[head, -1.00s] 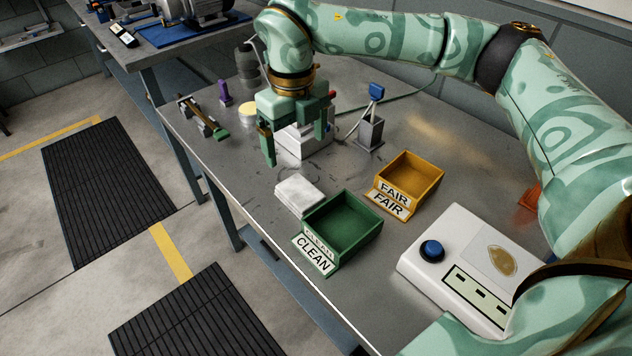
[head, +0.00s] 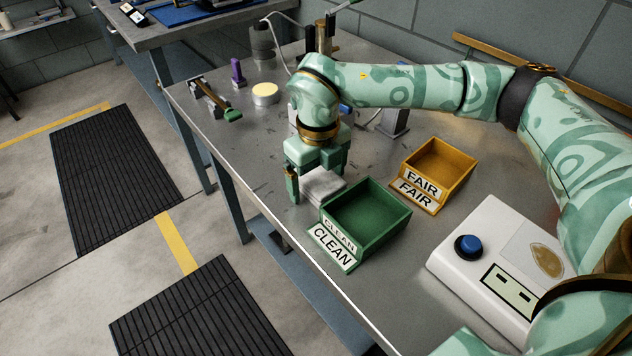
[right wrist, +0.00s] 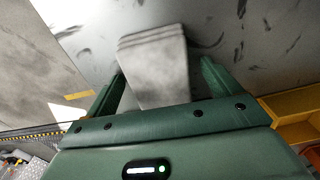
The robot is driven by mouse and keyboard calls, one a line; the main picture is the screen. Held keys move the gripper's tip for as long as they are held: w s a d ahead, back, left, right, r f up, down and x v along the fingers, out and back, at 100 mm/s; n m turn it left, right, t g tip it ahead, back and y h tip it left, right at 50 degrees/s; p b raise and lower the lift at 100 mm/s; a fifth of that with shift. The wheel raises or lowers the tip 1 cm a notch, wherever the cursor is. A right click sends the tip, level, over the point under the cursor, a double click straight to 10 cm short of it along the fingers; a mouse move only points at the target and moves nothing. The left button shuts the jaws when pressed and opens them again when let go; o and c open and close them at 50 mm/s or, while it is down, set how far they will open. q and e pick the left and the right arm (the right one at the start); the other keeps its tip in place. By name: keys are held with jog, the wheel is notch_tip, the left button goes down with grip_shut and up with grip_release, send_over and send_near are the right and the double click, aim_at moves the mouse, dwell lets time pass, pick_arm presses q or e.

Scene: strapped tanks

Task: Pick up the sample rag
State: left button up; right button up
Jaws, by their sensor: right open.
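The sample rag, a folded pale grey-white cloth (head: 322,186), lies on the metal bench just left of the green CLEAN bin (head: 383,238). My right gripper (head: 316,178) is open above the rag, one finger on each side of it. In the right wrist view the rag (right wrist: 155,65) lies between the two spread fingers of the gripper (right wrist: 162,72), with its near end hidden by the gripper body. I cannot tell whether the fingers touch it. My left gripper is not in view.
The yellow FAIR bin (head: 462,182) stands right of the green bin. A white device with a blue button (head: 468,247) is at the front right. A purple item (head: 237,73), a round tin (head: 265,95) and a green-handled tool (head: 212,98) stand behind. The bench's left edge is close.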

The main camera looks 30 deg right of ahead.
aim_at(318, 175)
jog(key=c, duration=1.1)
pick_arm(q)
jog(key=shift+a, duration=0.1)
pick_arm(e)
jog(key=shift+o, duration=0.2)
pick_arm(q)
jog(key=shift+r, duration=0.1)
pick_arm(e)
jog(key=shift+r, duration=0.2)
jog(key=shift+r, duration=0.25)
notch_tip(318, 175, up, 3)
jog(key=shift+f+p, duration=0.1)
jog(key=shift+p, duration=0.95)
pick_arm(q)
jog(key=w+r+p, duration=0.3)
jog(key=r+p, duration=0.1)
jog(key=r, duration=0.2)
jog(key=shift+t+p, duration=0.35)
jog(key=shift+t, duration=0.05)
pick_arm(e)
jog(key=s+a+r, duration=0.5)
jog(key=a+r, duration=0.4)
jog(key=a, duration=0.4)
jog(key=shift+r, duration=0.25)
jog(key=shift+a, duration=0.1)
jog(key=shift+o, duration=0.5)
